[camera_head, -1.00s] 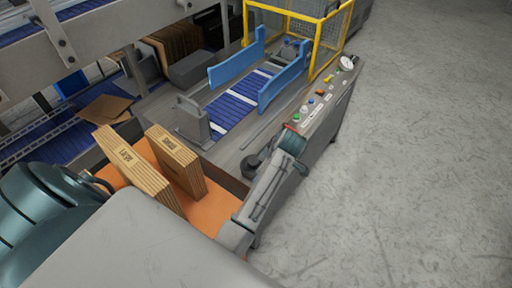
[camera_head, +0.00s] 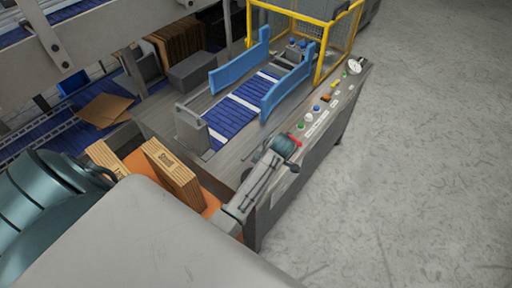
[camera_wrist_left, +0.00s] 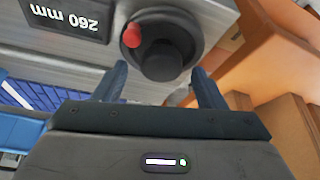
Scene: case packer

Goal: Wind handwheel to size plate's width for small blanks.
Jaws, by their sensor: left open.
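In the left wrist view the dark round handwheel (camera_wrist_left: 188,28) has a black centre and a red knob (camera_wrist_left: 132,36) on its rim. My left gripper (camera_wrist_left: 159,70) is open, its two fingers apart just short of the handwheel's black centre. Contact cannot be told. Beside the wheel, a black display (camera_wrist_left: 70,18) reads "260 mm", upside down in this view. Two blue guide rails (camera_head: 240,64) (camera_head: 287,90) stand along the belt. My right gripper is not in view.
An orange tray (camera_head: 212,203) holds thick, labelled brown stacks (camera_head: 174,175) beside the machine. Several buttons line the control panel (camera_head: 318,115) at its right edge. A yellow guard cage (camera_head: 320,50) stands at the back. The grey floor at right is clear.

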